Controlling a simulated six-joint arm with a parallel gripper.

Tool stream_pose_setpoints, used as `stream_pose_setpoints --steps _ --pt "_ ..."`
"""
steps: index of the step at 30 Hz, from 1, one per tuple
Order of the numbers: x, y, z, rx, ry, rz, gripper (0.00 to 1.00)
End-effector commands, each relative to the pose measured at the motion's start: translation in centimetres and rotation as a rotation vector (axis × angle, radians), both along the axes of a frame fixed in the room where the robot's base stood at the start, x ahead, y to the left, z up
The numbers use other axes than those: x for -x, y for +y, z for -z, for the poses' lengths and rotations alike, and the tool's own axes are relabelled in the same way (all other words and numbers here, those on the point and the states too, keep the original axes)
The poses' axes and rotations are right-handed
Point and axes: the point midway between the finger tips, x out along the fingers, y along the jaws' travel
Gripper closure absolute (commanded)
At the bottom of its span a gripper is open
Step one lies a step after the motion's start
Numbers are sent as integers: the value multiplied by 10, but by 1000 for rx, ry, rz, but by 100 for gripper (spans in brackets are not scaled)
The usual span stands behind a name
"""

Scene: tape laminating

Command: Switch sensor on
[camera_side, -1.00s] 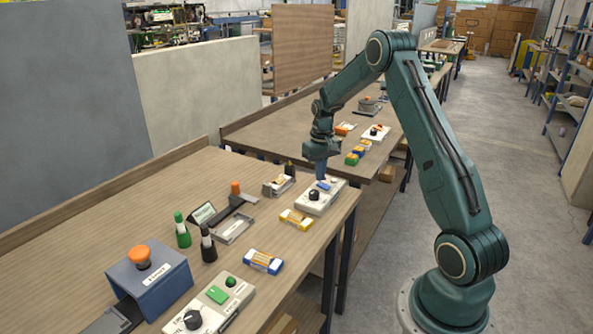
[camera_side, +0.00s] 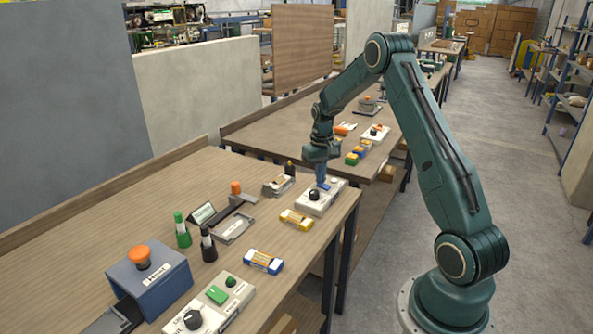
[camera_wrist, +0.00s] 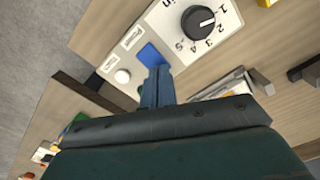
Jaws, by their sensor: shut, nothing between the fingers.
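The sensor unit (camera_side: 300,203) is a white box at the right edge of the near bench. It has a black dial knob (camera_side: 314,195) and a blue rectangular button (camera_wrist: 150,55). In the side view my gripper (camera_side: 322,182) points down over the box. I cannot tell whether the tips touch the button, which they partly hide.
A yellow and white block (camera_side: 297,219) and a blue and yellow block (camera_side: 263,261) lie nearby. A tape-holder-like metal tray (camera_side: 232,229) sits to the left. A second white control box (camera_side: 210,308) and a blue box with an orange button (camera_side: 150,275) are in front.

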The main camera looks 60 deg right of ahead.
Motion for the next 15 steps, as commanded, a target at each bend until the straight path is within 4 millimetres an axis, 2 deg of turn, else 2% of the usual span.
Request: stream_pose_setpoints --steps 15 --pt "0 0 6 -1 1 0 100"
